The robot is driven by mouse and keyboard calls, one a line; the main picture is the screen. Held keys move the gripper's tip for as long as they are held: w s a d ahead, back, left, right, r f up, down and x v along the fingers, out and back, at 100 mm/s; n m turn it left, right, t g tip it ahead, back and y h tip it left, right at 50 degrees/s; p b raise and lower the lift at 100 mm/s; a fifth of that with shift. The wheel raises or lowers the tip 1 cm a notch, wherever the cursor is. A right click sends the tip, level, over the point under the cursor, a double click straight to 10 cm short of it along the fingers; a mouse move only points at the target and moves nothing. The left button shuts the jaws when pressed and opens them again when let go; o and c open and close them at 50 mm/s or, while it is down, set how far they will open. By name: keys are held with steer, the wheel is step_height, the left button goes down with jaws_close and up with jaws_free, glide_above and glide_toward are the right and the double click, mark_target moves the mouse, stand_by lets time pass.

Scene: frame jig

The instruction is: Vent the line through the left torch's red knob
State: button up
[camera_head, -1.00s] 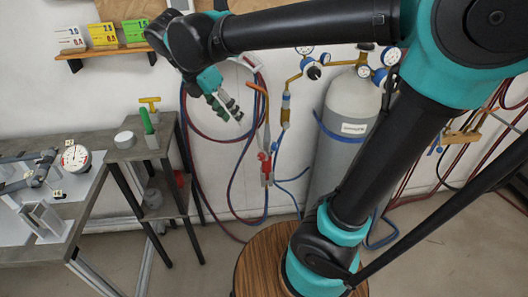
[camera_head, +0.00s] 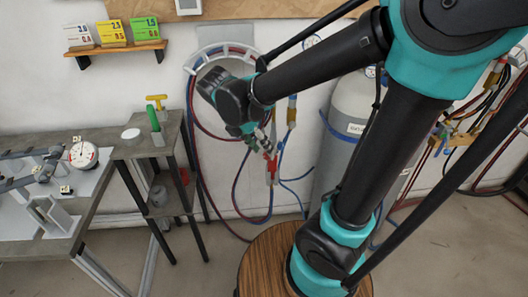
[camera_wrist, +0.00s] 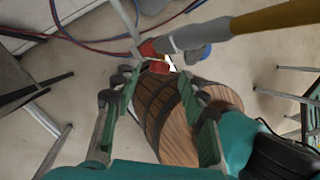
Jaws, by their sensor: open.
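The left torch hangs by the wall beside the grey cylinder; its red part (camera_head: 271,170) shows just below my gripper (camera_head: 262,140) in the head view. My gripper (camera_wrist: 158,88) is open and empty. The lower red piece lies just beyond and between its green fingertips; contact cannot be told.
A grey gas cylinder (camera_head: 343,110) stands right of the torch, partly behind my arm. Red and blue hoses (camera_head: 237,195) loop beneath the hanger. A wooden barrel (camera_wrist: 165,115) stands below my gripper. A small stand (camera_head: 150,150) and workbench (camera_head: 80,225) are at left.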

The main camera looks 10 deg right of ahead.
steer(key=shift+x, duration=1.25)
jaws_close()
